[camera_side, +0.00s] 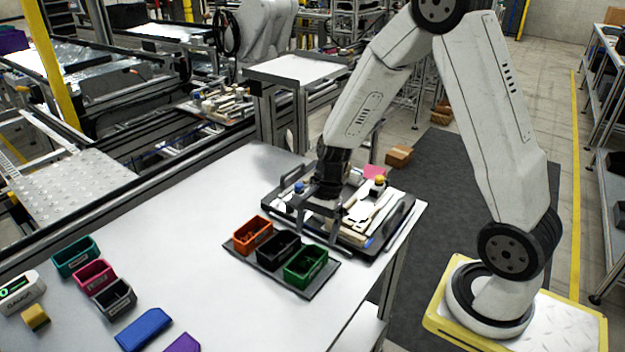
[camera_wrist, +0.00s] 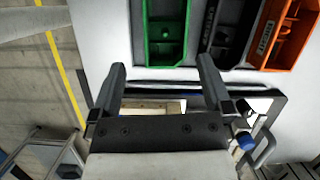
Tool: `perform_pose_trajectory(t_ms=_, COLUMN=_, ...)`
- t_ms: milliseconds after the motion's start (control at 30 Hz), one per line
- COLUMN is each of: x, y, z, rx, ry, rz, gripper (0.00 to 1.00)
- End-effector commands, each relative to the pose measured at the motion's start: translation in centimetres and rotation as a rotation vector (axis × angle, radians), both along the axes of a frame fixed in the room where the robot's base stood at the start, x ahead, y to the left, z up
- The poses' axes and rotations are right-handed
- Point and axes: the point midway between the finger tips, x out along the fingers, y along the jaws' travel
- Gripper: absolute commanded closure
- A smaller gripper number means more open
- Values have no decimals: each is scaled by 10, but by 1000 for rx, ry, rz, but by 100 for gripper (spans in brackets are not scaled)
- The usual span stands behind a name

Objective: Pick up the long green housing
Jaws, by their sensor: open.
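A green open-topped housing (camera_side: 305,263) stands at the right end of a row on a dark flat plate (camera_side: 325,286), beside a black one (camera_side: 278,249) and an orange one (camera_side: 251,232). In the wrist view the green housing (camera_wrist: 165,30) looks long and lies beyond the fingertips, its top end cut off by the frame. My gripper (camera_side: 320,220) points down over the front of a dark-framed tray, behind the row. In the wrist view my gripper (camera_wrist: 161,66) has its fingers wide apart with nothing held between them. The fingers are apart from the green housing.
The dark tray (camera_side: 374,250) holds wooden and white strips and has upright handles. Teal (camera_side: 75,256), pink (camera_side: 94,275) and grey (camera_side: 114,297) bins stand at left, near a white device (camera_side: 20,291) and blue block (camera_side: 143,329). The table middle is clear.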

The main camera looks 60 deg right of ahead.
Motion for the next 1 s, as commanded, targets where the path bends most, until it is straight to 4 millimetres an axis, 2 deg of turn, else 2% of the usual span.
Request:
perform_pose_trajectory(t_ms=200, x=7, y=-2, z=-6, rx=45, ry=46, rz=-122, gripper=0)
perform_pose_trajectory(t_ms=433, x=7, y=-1, z=-9, rx=46, ry=48, rz=-123, gripper=0)
perform_pose_trajectory(t_ms=733, x=7, y=7, z=-28, rx=45, ry=47, rz=-119, gripper=0)
perform_pose_trajectory(t_ms=1000, x=7, y=9, z=-31, rx=44, ry=46, rz=-120, gripper=0)
